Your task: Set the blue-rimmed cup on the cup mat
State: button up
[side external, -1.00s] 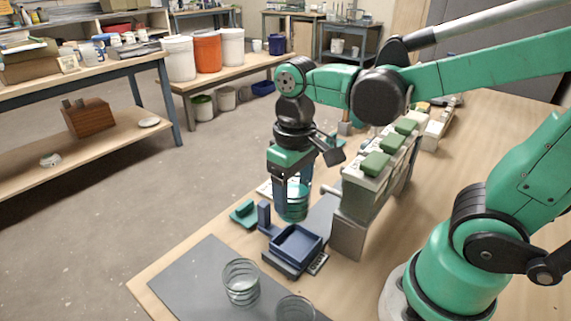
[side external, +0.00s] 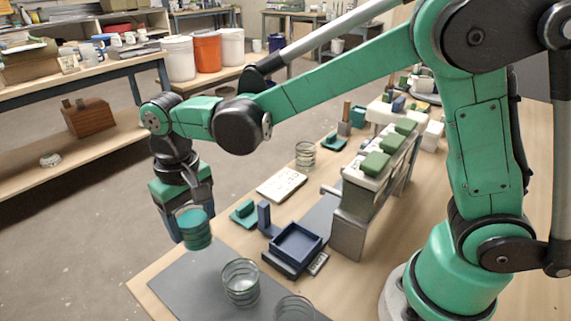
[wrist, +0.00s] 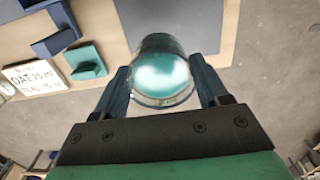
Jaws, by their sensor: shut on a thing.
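My gripper (side external: 186,222) is shut on a clear glass cup with teal contents (side external: 198,230). It holds the cup in the air at the left, beside the table's left edge. The wrist view shows the cup (wrist: 163,78) between the two fingers; its rim colour is unclear. A flat dark grey mat (side external: 190,283), seemingly the cup mat, lies at the near left corner of the table. The mat also shows in the wrist view (wrist: 205,25). Clear ringed glasses (side external: 241,283) and (side external: 294,309) stand on or by the mat; their rim colours are unclear.
A blue square tray (side external: 297,243), a teal block (side external: 243,212) and a lettered white card (side external: 281,184) lie behind the mat. Another clear glass (side external: 305,155) stands farther back. A rack with green-topped containers (side external: 375,165) stands right of these.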

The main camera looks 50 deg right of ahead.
aim_at(199, 242)
jog(key=shift+f, duration=2.55)
jog(key=shift+f, duration=0.3)
jog(key=o, duration=0.9)
jog(key=shift+o, duration=0.2)
jog(key=shift+r, duration=3.5)
jog(key=shift+d+r, duration=0.2)
jog(key=shift+d, duration=0.05)
jog(key=s+d+r+t, duration=0.3)
jog(key=s+d+t, duration=0.4)
jog(key=d, duration=0.6)
jog(key=shift+s, duration=0.4)
